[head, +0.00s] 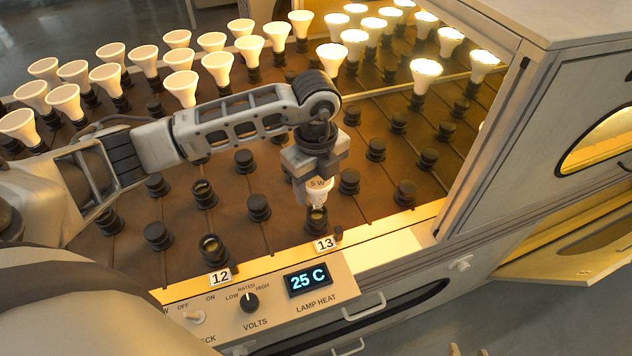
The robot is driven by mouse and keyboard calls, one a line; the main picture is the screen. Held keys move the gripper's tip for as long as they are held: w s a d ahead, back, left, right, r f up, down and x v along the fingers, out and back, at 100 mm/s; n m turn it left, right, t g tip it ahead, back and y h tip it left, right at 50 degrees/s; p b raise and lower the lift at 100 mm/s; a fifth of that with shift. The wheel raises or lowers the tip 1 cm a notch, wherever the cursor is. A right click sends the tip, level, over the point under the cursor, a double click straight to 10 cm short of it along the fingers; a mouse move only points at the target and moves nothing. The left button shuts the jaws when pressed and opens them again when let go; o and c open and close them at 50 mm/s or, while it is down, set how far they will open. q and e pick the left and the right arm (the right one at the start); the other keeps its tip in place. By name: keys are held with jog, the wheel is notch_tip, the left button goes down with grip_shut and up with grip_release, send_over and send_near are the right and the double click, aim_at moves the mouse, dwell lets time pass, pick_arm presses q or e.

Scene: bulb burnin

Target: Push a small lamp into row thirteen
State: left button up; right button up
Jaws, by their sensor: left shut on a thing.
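My left gripper (318,178) comes in from the left and points down over row thirteen. It is shut on a small lamp (319,194) with a white body and "5 W" on its top. The lamp is just above the front socket of row thirteen (316,218), behind the "13" label (325,244); I cannot tell whether its base touches the socket. The "12" label (220,278) is to the left, with an open socket (211,247) behind it. My right gripper is not in view.
Several white reflector lamps (181,87) stand in sockets at the back; those at the right glow. Empty black sockets (258,207) fill the front of the brown board. A grey cabinet wall (540,130) bounds the right.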

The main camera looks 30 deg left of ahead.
aim_at(316, 197)
pick_arm(q)
jog(key=shift+f, duration=0.25)
jog(key=shift+f+b, duration=1.45)
jog(key=shift+f, duration=0.35)
jog(key=o, duration=1.1)
jog(key=shift+c, duration=0.2)
